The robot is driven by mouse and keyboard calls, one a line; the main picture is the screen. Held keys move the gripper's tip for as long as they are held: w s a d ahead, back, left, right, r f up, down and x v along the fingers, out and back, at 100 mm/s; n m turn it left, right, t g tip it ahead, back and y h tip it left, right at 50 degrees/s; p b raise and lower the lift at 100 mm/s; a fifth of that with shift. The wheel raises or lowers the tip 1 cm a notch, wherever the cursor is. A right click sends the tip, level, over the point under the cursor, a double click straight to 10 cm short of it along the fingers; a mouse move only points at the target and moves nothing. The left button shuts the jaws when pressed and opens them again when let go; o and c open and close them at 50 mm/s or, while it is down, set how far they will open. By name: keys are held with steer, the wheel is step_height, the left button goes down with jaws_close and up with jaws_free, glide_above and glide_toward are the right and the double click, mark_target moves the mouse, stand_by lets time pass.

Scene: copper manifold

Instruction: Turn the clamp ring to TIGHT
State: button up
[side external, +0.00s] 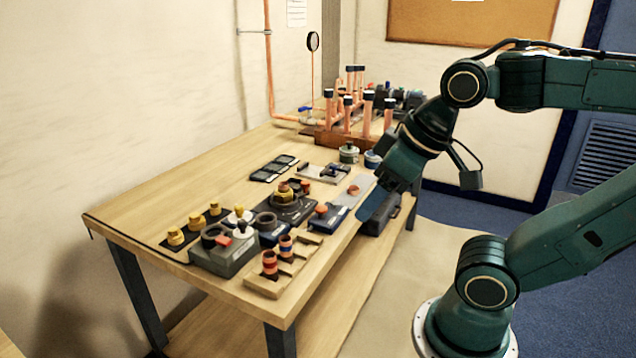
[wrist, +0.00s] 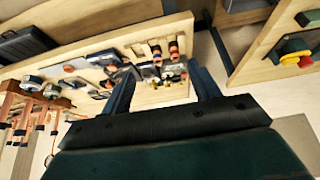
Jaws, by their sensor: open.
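My gripper (side external: 374,206) is open and empty, above the right edge of the wooden table in the side view. Its two fingers (wrist: 160,76) stand apart in the wrist view, with table fixtures showing small between and beyond them. A grey box (side external: 226,256) near the table's front carries a dark ring (side external: 213,236) with a red tab beside it. Another dark ring (side external: 265,220) sits on a block just behind it. I cannot tell for certain which is the clamp ring, and no TIGHT mark is legible. My gripper is apart from both.
A rack with red-banded pegs (side external: 270,264) stands at the front edge. Yellow knobs (side external: 176,237) line the left. A dark round fixture (side external: 287,198) and a blue box (side external: 323,218) sit mid-table. Copper pipes (side external: 347,112) rise at the back. The left tabletop is clear.

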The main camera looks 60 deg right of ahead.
steer(key=shift+w+d+r, duration=0.1)
steer(key=shift+w+r, duration=0.1)
steer(key=shift+w, duration=0.05)
steer(key=shift+c, duration=1.2)
steer(key=w+d+r+m+g, duration=0.1)
steer(key=w+d+r+m, duration=0.2)
steer(key=w, duration=0.5)
steer(key=m+g, duration=0.5)
steer(key=m, duration=0.1)
glide_above(305, 182)
step_height(305, 182, down, 5)
steer(key=shift+d+f, duration=0.1)
steer(key=shift+f, duration=0.05)
steer(key=shift+f, duration=0.15)
step_height(305, 182, down, 14)
steer(key=shift+r, duration=0.25)
